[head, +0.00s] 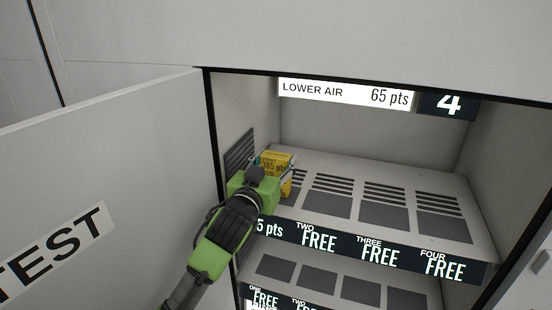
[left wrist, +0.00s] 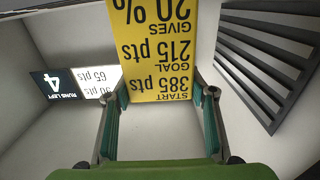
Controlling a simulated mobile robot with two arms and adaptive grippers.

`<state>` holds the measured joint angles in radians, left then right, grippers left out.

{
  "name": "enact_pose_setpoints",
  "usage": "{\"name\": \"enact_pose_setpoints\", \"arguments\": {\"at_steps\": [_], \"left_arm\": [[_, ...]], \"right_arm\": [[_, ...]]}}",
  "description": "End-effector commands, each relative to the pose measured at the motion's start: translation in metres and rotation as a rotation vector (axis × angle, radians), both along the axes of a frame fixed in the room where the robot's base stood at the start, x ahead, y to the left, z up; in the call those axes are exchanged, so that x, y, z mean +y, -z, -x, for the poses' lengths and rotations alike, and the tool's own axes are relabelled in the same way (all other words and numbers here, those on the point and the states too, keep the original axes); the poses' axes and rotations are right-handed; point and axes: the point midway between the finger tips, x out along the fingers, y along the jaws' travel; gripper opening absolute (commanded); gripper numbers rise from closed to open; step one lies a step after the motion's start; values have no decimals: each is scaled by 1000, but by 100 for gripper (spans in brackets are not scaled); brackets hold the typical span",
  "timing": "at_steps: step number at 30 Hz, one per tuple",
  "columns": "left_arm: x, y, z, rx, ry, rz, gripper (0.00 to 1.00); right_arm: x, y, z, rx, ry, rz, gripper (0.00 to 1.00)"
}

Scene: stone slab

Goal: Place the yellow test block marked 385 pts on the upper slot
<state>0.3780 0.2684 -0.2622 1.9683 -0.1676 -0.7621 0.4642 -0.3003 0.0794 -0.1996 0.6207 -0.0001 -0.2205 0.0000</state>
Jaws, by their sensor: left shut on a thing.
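The yellow test block (head: 276,157) marked 385 pts is at the left end of the upper shelf (head: 400,172) in the head view. My left gripper (head: 268,178) is shut on it, and the green gripper body hides its lower front. In the left wrist view the block (left wrist: 158,50) fills the space between the two finger pads, its print upside down: START 385 pts, GOAL 215 pts. Whether its base touches the shelf cannot be told. The upper slot label strip (head: 375,253) reads "5 pts", partly hidden, at the left, then FREE at two, three and four. My right gripper is not in view.
An open door (head: 100,180) marked TEST stands left of the compartment. A vent grille (head: 240,152) is on the left inner wall, close to the gripper. A lower shelf (head: 335,284) lies beneath. The upper shelf is empty to the right. A LOWER AIR 65 pts sign (head: 345,93) hangs above.

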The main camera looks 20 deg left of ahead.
Motion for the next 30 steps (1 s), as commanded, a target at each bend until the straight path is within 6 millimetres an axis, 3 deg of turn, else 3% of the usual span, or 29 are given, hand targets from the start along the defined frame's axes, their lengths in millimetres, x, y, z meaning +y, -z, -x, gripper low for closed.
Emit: {"name": "enact_pose_setpoints", "arguments": {"at_steps": [4, 5, 6, 20, 30], "left_arm": [[0, 1, 0, -5, 0, 0, 16], [0, 2, 0, 0, -1, 0, 59], [0, 2, 0, 0, -1, 0, 68], [0, 1, 5, -1, 0, 0, 68], [2, 3, 62, -1, 1, 0, 68]], "right_arm": [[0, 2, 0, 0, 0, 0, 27], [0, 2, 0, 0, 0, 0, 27], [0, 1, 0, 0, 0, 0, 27], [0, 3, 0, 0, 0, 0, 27], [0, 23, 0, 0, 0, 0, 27]]}}
